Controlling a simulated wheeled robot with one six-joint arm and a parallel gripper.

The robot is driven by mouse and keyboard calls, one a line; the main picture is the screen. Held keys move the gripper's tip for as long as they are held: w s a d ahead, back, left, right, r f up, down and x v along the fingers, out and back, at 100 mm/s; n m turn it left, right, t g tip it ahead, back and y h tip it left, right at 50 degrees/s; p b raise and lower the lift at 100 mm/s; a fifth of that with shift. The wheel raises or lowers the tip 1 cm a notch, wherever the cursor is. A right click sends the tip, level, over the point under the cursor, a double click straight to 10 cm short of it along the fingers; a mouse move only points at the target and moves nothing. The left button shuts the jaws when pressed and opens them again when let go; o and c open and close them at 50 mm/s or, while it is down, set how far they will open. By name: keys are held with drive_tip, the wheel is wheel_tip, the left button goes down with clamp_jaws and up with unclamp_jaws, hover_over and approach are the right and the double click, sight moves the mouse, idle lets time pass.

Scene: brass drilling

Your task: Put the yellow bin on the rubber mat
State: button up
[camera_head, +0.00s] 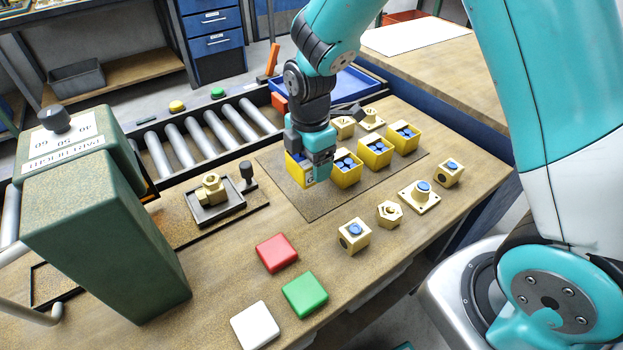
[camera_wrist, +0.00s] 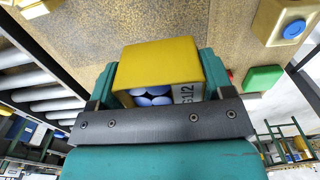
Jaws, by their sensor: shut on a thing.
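My gripper (camera_head: 307,165) is shut on a yellow bin (camera_head: 297,174) at the left part of the dark rubber mat (camera_head: 316,208). In the wrist view the yellow bin (camera_wrist: 158,62) sits between my two teal fingers (camera_wrist: 160,82), with blue round-topped parts inside and a label partly reading "1/2". In the head view my fingers and wrist cover much of it. I cannot tell whether its base touches the mat. More yellow bins with blue parts stand in a row to its right: one close beside it (camera_head: 346,170), another (camera_head: 375,152), and one farther back (camera_head: 404,138).
Brass fittings (camera_head: 353,236) stand in front of the mat, with others behind the bins (camera_head: 371,118). Red (camera_head: 277,252), green (camera_head: 305,294) and white (camera_head: 254,325) blocks lie nearer. A green machine (camera_head: 95,230) and a tray (camera_head: 214,202) are left. A roller conveyor (camera_head: 205,137) runs behind.

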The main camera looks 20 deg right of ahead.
sight(310, 193)
drive_tip(key=shift+f, duration=3.1)
drive_tip(key=shift+f, duration=0.1)
drive_tip(key=o, duration=1)
drive_tip(key=shift+c, duration=0.2)
wheel_tip(310, 193, up, 12)
drive_tip(key=shift+r, duration=0.1)
drive_tip(key=s+a+r+m+y, duration=0.2)
drive_tip(key=s+r+m, duration=0.4)
drive_tip(key=s, duration=0.4)
drive_tip(key=s+a+r+m+y, duration=0.2)
drive_tip(key=s+r+m, duration=0.3)
drive_tip(key=s, duration=0.6)
drive_tip(key=shift+s+a+r+m, duration=0.15)
drive_tip(key=shift+a+r+m, duration=0.25)
drive_tip(key=shift+m, duration=0.7)
